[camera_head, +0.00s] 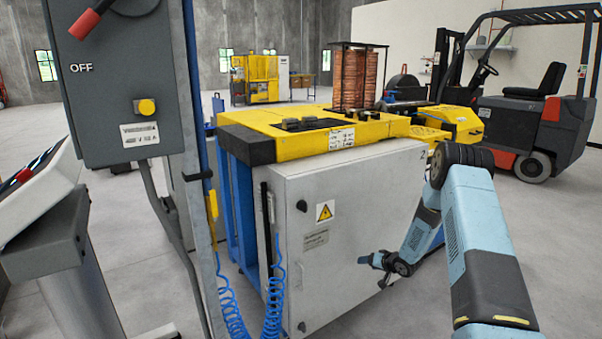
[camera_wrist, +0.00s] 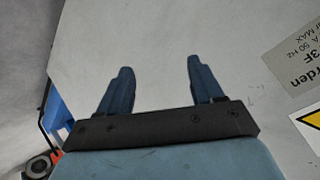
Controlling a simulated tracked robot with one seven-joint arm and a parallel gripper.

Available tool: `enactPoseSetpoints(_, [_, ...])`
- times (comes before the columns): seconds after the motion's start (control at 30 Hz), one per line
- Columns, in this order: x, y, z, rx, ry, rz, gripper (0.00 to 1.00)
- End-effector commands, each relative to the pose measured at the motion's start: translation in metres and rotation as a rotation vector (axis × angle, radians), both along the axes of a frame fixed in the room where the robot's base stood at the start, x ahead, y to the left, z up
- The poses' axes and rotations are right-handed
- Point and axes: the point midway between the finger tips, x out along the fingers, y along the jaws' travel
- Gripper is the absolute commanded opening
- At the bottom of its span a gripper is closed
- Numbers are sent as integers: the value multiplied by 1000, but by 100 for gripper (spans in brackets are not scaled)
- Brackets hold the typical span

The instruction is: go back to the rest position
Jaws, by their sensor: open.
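My gripper (camera_head: 375,262) is at the end of my blue and black arm, in front of the grey cabinet door (camera_head: 345,205) in the head view. In the wrist view my gripper (camera_wrist: 156,85) shows two dark blue fingers standing well apart, with nothing between them. The pale door surface fills the view behind the fingers. I cannot tell how far the fingertips are from the door.
The yellow-topped machine (camera_head: 300,138) stands above the cabinet. A grey switch box (camera_head: 120,85) and blue coiled hose (camera_head: 272,310) are at left. A forklift (camera_head: 530,110) stands at back right. Grey floor is open behind the arm.

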Motion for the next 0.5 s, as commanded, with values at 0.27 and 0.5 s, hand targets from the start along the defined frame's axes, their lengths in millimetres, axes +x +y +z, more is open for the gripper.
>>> enactPoseSetpoints(0.27, [5, -13, 101, -172, -17, -46, 66])
enactPoseSetpoints(0.5, [-9, -21, 182, -299, -12, -88, 66])
